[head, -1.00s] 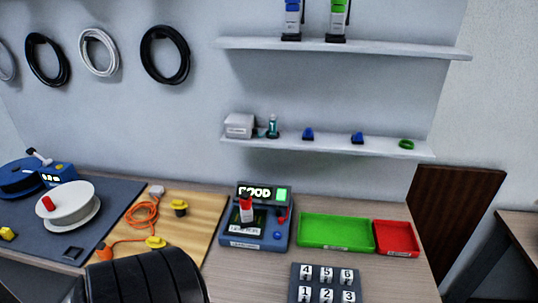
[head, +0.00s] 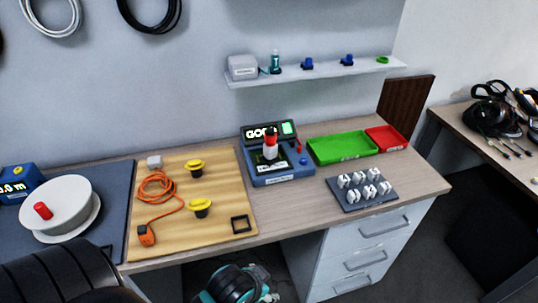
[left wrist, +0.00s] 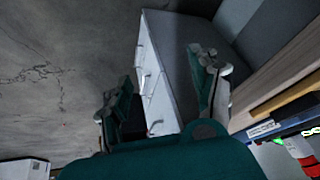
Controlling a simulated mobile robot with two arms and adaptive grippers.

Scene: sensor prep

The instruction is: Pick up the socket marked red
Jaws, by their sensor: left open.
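A white-and-black part with a red top (head: 270,143) stands upright on the blue-grey tester (head: 283,180) on the bench. It is the clearest red-marked part, though I cannot read a socket marking on it. A red and white part also shows at the right edge of the left wrist view (left wrist: 299,150). My left gripper (left wrist: 163,75) is open and empty, with its teal fingers apart. In the head view a teal gripper (head: 237,285) is low in front of the bench, well below and apart from the tester. My right gripper is not seen.
Right of the tester are a green tray (head: 342,148), a red tray (head: 387,139) and a grey rack (head: 362,190) of white blocks. A wooden board (head: 225,190) with an orange cord (head: 155,187) and yellow-black parts lies left. White drawers (head: 362,258) stand below.

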